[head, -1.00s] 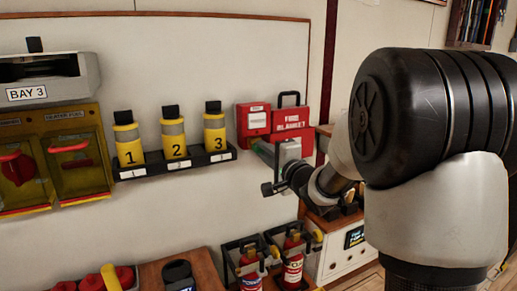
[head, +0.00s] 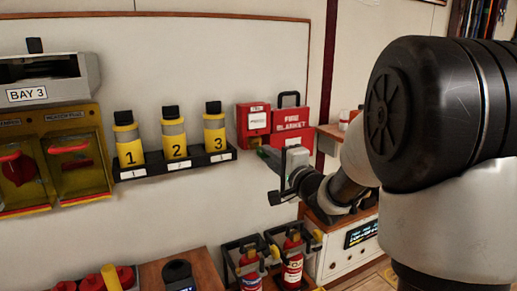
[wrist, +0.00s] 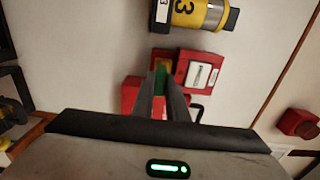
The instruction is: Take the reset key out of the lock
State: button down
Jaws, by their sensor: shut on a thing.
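My gripper (wrist: 165,88) is shut on a small green piece (wrist: 160,78), which I take to be the reset key. Most of it is hidden between the fingers. In the head view its green tip (head: 262,152) shows just below a small red wall box (head: 256,121) with white labels. That box (wrist: 200,72) also shows in the wrist view, beside and beyond the fingertips. The lock itself is not clear. I cannot tell whether the key is still in it or free of it.
A red fire blanket case (head: 291,122) hangs right of the box. Yellow numbered cylinders (head: 214,132) stand on a black rack (head: 133,173) to the left.

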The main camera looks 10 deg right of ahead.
jog(key=shift+s+d, duration=0.2)
jog(key=shift+s, duration=0.4)
jog(key=shift+s, duration=0.25)
jog(key=shift+r, duration=0.1)
